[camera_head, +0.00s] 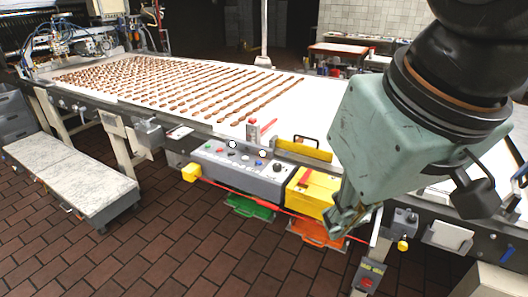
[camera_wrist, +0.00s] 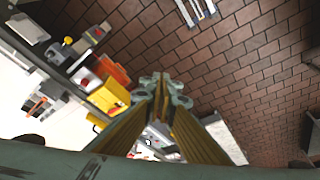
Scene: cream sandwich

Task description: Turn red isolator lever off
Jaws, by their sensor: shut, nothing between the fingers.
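My gripper (camera_head: 338,222) hangs at the right of the head view, in front of the machine's side, with its fingers pointing down. In the wrist view its fingertips (camera_wrist: 164,88) are together with nothing between them. A yellow box (camera_head: 316,192) with a red bar (camera_head: 306,175) on it is just left of the gripper; the box also shows in the wrist view (camera_wrist: 108,96). I cannot tell which red part is the isolator lever. The gripper appears apart from both.
A grey control panel (camera_head: 240,168) with buttons is left of the yellow box. Green (camera_head: 250,207) and orange (camera_head: 318,233) bins sit below. A conveyor (camera_head: 130,95) carries rows of brown pieces. A white-topped bench (camera_head: 72,172) stands left. The brick-coloured floor in front is clear.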

